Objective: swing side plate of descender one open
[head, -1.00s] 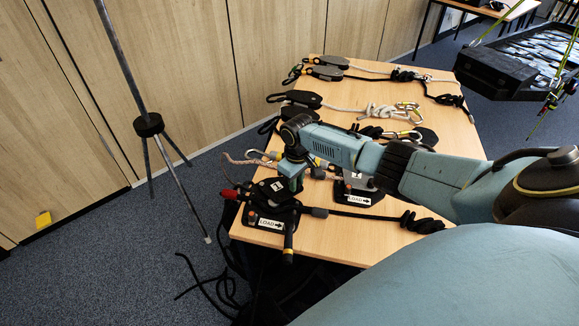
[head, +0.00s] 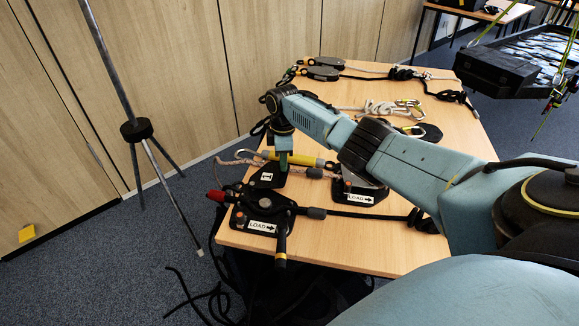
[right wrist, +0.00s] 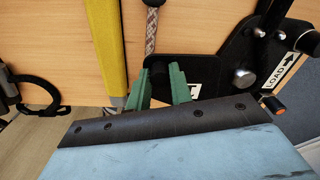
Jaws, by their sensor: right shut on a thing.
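Descender one (head: 258,221) lies at the near left of the table in the head view, with a black body, red-tipped end and white LOAD label. Its black side plate (head: 262,184), with a small white label, is turned out to the far side of the body. My right gripper (head: 282,168) is shut on this plate. In the right wrist view, the green fingers (right wrist: 160,88) are at the plate's edge (right wrist: 189,70), partly hiding it. A black LOAD-labelled body (right wrist: 238,48) shows to the right there. My left gripper is not in view.
A yellow bar (head: 300,159) and a pinkish rope (right wrist: 151,35) lie close to the gripper. Another LOAD-labelled descender (head: 361,196) is just right. More ropes and hardware lie farther back. A tripod stand (head: 137,130) is left of the table.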

